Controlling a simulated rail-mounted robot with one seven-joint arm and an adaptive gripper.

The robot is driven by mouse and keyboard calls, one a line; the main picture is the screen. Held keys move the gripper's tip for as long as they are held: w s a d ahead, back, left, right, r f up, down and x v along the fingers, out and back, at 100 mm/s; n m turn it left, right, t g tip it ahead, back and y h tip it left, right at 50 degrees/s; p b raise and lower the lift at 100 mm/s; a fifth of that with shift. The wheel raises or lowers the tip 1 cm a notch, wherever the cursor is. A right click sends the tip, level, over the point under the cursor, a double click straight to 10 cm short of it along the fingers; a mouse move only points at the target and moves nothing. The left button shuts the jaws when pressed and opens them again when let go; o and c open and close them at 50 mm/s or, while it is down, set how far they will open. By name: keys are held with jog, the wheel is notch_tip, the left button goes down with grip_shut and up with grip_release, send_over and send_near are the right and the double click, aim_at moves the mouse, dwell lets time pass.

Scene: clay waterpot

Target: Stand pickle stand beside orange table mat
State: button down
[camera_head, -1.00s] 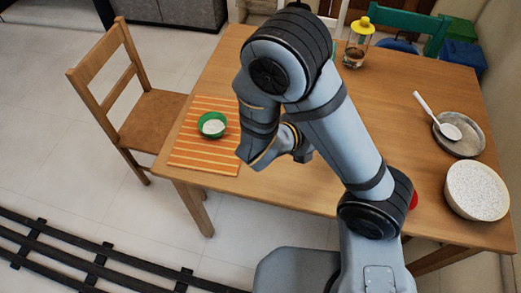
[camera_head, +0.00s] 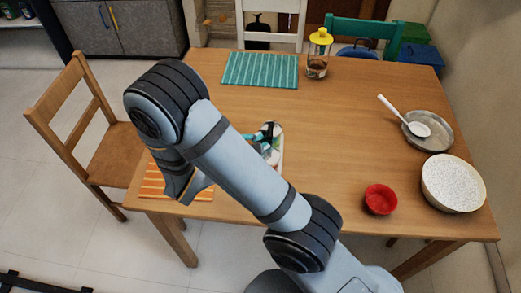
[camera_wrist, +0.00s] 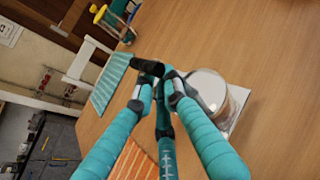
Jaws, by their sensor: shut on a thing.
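The pickle stand shows in the head view as a pale jar-like piece (camera_head: 271,152) with a white base, partly hidden by my arm. In the wrist view it is a clear jar with a white top (camera_wrist: 212,92) on a white base. My gripper (camera_wrist: 160,85), with teal fingers, is shut on a dark part at the stand's side; it also shows in the head view (camera_head: 262,136). The orange table mat (camera_head: 152,186) lies at the table's near left, partly behind my arm, and shows in the wrist view (camera_wrist: 135,162). The stand is right of it. I cannot tell whether the stand touches the table.
A teal striped mat (camera_head: 260,70) and a yellow-topped jar (camera_head: 318,55) are at the far side. A red bowl (camera_head: 381,199), a speckled bowl (camera_head: 453,183) and a pan with a spoon (camera_head: 428,132) are at the right. The table's middle is clear.

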jog(key=shift+a+f, duration=0.4)
jog(key=shift+a, duration=0.25)
jog(key=shift+f, duration=2)
jog(key=shift+f+b, duration=0.2)
jog(key=shift+b, duration=0.15)
jog(key=c, duration=1.8)
grip_release()
jog(key=shift+r, duration=0.15)
